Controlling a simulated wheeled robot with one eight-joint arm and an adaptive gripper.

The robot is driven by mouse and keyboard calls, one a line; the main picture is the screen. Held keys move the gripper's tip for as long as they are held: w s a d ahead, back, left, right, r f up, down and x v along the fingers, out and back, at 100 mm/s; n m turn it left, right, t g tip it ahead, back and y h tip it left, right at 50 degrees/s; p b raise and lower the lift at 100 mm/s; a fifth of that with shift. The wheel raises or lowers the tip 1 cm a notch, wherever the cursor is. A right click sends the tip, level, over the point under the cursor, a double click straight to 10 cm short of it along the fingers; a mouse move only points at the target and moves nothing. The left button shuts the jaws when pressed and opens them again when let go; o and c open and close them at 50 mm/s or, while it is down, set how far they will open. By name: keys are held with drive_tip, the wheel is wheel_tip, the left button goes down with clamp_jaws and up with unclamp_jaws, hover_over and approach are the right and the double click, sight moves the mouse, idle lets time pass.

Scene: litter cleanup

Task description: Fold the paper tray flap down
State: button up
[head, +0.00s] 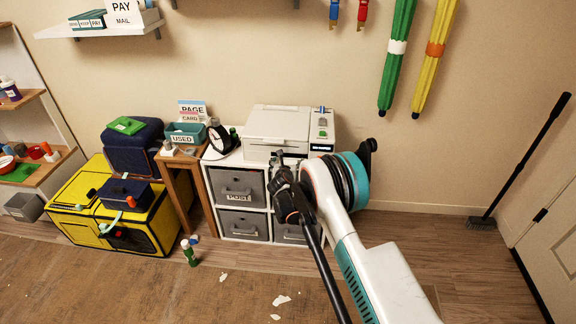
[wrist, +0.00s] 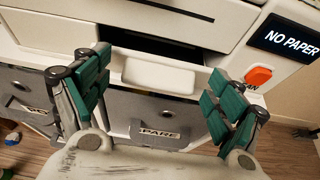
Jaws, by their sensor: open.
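The white printer (head: 276,128) sits on top of the low cabinet against the wall. In the wrist view, its paper tray flap (wrist: 158,76) is a pale panel just below a dark opening (wrist: 150,43). The flap stands out from the printer front; its exact tilt is hard to tell. My gripper (wrist: 160,66) is open, with its green-padded fingers at the left and right of the flap and nothing held. I cannot tell whether a finger touches it. In the head view my gripper (head: 284,166) is in front of the printer and hides part of its lower front.
The printer's display (wrist: 291,40) reads NO PAPER, above an orange button (wrist: 258,77). Grey drawers, one labelled SPARE (wrist: 160,133), lie below. A wooden stool (head: 179,178) and yellow chest (head: 92,224) stand left. A green bottle (head: 189,252) and paper scraps (head: 282,300) are on the floor.

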drive_tip(key=c, duration=1)
drive_tip(key=shift+s+f+t, duration=0.35)
drive_tip(key=shift+t, duration=0.35)
drive_tip(key=shift+c, duration=0.2)
drive_tip(key=o, duration=1)
drive_tip(key=shift+o, duration=0.2)
drive_tip(key=v, duration=1.2)
